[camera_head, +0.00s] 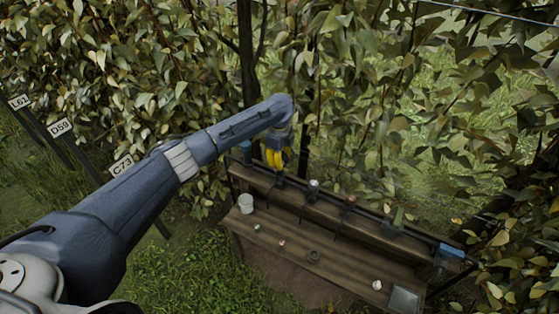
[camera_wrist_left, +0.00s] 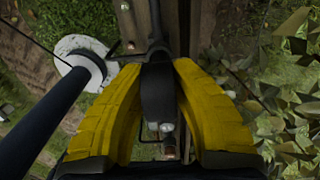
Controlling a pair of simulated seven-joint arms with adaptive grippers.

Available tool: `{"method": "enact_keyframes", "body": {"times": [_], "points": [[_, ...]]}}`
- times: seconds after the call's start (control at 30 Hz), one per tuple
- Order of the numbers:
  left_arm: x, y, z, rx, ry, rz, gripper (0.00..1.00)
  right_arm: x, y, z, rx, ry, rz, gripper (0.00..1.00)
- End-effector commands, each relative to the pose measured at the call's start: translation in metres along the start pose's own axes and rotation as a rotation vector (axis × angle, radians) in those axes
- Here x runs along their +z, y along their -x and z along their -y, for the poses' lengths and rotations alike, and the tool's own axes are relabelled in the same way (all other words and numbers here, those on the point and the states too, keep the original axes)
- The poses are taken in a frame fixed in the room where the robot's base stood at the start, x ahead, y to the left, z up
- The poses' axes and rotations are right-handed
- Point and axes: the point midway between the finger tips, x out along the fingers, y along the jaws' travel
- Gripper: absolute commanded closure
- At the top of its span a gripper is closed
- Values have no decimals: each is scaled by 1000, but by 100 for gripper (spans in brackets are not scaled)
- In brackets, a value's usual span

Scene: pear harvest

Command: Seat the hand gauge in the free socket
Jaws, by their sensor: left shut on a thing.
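My left gripper (camera_head: 276,158) with yellow fingers is over the left end of the wooden rack (camera_head: 290,242). In the left wrist view its fingers (camera_wrist_left: 159,66) are closed around a dark, rounded thing, which looks like the hand gauge (camera_wrist_left: 158,98). The head view hides most of this thing behind the fingers. A dark rail with several holders runs along the rack's upper shelf (camera_head: 330,213). One dark holder (camera_head: 280,183) is just below the fingers. I cannot tell which socket is free or whether the gauge touches one. My right gripper is out of view.
A white cup (camera_head: 245,203) stands at the rack's left end. Small items, a dark ring (camera_head: 313,256) and a grey square plate (camera_head: 404,299) lie along the lower shelf. Leafy branches crowd behind and to the right. A dark bar (camera_wrist_left: 45,122) crosses the left of the wrist view.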

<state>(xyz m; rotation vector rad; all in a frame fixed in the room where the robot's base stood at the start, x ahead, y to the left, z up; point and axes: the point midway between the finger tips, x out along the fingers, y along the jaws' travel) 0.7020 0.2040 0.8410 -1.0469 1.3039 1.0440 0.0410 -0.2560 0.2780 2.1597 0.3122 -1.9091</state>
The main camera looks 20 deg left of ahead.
Motion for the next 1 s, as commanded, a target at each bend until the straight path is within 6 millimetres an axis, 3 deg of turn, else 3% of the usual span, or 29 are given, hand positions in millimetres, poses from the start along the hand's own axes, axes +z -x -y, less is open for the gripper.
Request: {"method": "enact_keyframes", "body": {"times": [0.27, 0.3, 0.5, 0.77, 1.0], "points": [[0, -4, 0, 0, 0, 0, 100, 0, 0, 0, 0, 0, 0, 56], [0, -4, 0, 0, 0, 0, 74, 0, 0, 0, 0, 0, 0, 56], [0, -4, 0, 0, 0, 0, 52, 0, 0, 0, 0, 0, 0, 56], [0, -3, 0, 0, 0, 0, 52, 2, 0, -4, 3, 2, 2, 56], [1, 21, 1, -3, -1, 0, 52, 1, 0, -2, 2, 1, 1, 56]]}}
